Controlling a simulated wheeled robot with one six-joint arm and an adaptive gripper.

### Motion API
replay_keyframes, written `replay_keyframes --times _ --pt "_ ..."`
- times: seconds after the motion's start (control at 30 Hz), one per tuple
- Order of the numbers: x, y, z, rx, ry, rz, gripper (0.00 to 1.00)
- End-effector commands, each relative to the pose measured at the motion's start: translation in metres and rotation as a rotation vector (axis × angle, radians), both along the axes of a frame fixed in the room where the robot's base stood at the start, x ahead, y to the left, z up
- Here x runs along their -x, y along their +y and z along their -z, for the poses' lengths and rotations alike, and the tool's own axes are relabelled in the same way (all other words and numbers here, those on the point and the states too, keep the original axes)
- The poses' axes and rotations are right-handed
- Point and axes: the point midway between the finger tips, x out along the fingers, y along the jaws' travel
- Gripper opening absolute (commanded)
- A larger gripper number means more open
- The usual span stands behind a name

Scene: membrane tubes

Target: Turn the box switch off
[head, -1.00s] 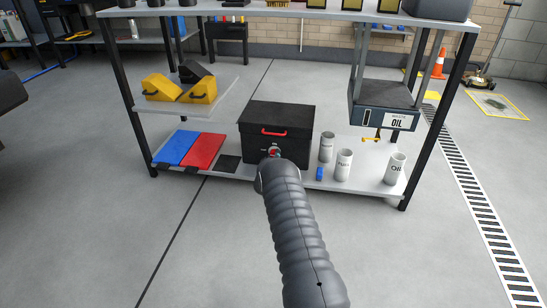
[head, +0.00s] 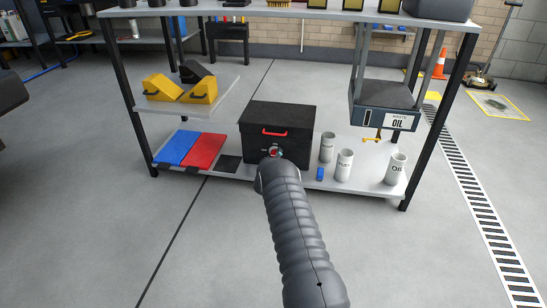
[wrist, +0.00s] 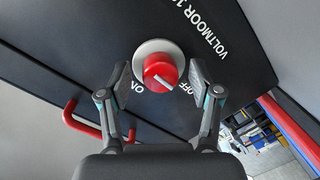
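The black box (head: 292,122) with a red handle stands on the lower shelf in the head view. Its switch is a round red knob (wrist: 160,71) on a pale disc, marked ON at lower left and OFF at lower right in the wrist view. The knob's white line slants down to the right, toward the OFF mark. My gripper (wrist: 159,67) is open, one finger on each side of the knob, with gaps showing between fingers and knob. In the head view my arm hides part of the box front and most of the gripper.
The lower shelf (head: 222,174) also holds a red mat (head: 203,150), a blue mat (head: 176,147), a small blue object (head: 320,173) and white cans (head: 344,165) right of the box. A waste oil container (head: 384,105) hangs above the cans. The front floor is clear.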

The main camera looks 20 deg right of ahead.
Motion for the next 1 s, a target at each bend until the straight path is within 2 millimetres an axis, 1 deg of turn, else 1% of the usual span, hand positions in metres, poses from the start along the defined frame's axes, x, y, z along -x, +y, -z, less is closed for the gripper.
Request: replay_keyframes --times 0.2,0.37,0.57,0.8,1.0 --pt "0.002 0.001 0.000 0.000 0.001 0.001 0.64" --pt "0.013 0.009 -0.002 -0.001 0.002 0.001 0.64" --pt "0.037 0.026 -0.005 -0.001 0.002 -0.002 0.64" --pt "0.069 0.048 -0.010 0.000 0.002 -0.001 0.64" --pt "0.089 0.062 -0.012 0.000 0.001 -0.001 0.64"
